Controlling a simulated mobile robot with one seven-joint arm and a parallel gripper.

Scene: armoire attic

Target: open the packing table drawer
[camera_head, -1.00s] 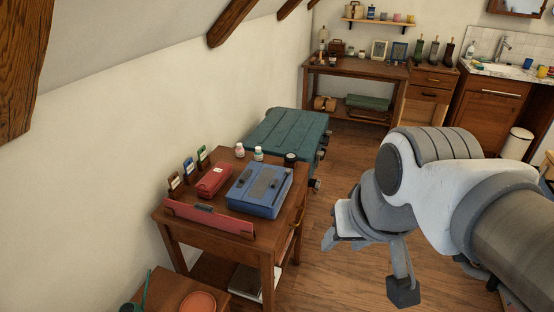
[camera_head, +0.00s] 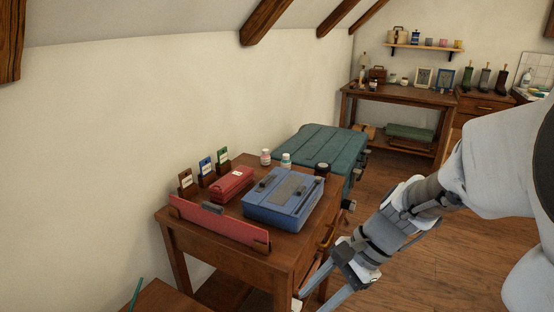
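The wooden packing table (camera_head: 243,263) stands at the lower middle of the head view. Its drawer front is on the right side, seen at a steep angle, with a brass handle (camera_head: 327,237). The drawer looks shut, though my gripper and arm cover part of that side. My gripper (camera_head: 312,300) is low beside the table's right side, below and near the handle, its two fingers apart and pointing down-left. Nothing shows between the fingers. I cannot tell whether a finger touches the table leg.
On the tabletop are a blue case (camera_head: 283,198), a red case (camera_head: 231,184), a long red piece (camera_head: 217,222), and small bottles (camera_head: 286,160). A green trunk (camera_head: 322,148) stands behind the table. Wooden floor (camera_head: 440,265) is open to the right.

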